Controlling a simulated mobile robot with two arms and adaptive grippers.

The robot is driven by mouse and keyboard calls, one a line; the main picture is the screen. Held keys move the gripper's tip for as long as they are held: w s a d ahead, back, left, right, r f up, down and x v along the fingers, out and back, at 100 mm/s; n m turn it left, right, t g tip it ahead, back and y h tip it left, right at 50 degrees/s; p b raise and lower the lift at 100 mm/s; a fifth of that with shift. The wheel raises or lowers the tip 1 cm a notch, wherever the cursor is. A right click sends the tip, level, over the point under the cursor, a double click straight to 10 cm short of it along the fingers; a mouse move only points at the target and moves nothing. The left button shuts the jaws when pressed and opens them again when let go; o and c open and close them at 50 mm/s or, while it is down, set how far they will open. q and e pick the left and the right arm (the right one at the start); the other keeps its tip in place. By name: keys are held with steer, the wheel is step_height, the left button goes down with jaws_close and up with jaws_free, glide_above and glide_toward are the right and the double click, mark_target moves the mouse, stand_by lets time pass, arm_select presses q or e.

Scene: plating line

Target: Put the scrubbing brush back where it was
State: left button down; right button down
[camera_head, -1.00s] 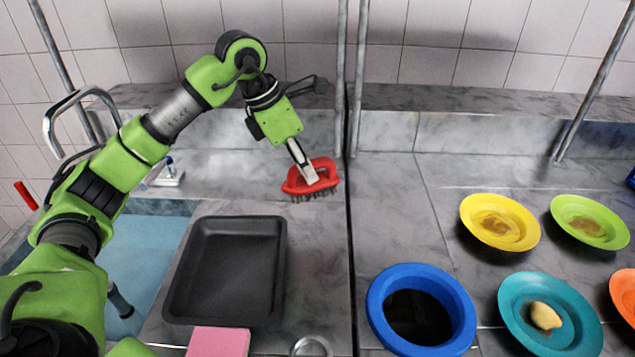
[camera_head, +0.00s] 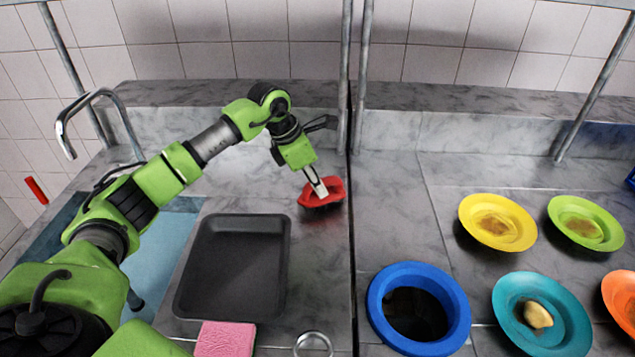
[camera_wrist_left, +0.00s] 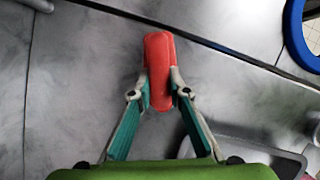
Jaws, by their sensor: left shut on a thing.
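The scrubbing brush (camera_head: 325,194) has a red handle, and its dark bristles face down. My left gripper (camera_head: 319,188) is shut on its red handle, behind and right of the black tray. In the left wrist view the brush (camera_wrist_left: 159,62) sits between the two fingertips (camera_wrist_left: 160,92), with the grey counter around it. The brush is low over the counter; I cannot tell whether the bristles touch it. My right gripper is not in view.
A black tray (camera_head: 185,298) stands in front of the brush, with a pink sponge (camera_head: 225,340) and a metal ring-shaped rim (camera_head: 313,343) nearer. The blue-rimmed opening (camera_head: 377,315) and several plates, including a yellow one (camera_head: 470,222), lie right. A sink (camera_head: 165,240) with a faucet (camera_head: 68,135) is left.

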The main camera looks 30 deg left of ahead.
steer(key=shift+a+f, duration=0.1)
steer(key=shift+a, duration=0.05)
arm_select(q)
steer(key=shift+f, duration=0.2)
steer(key=c, duration=1.9)
jaws_free()
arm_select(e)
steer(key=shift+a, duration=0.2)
arm_select(q)
steer(key=shift+r, duration=0.1)
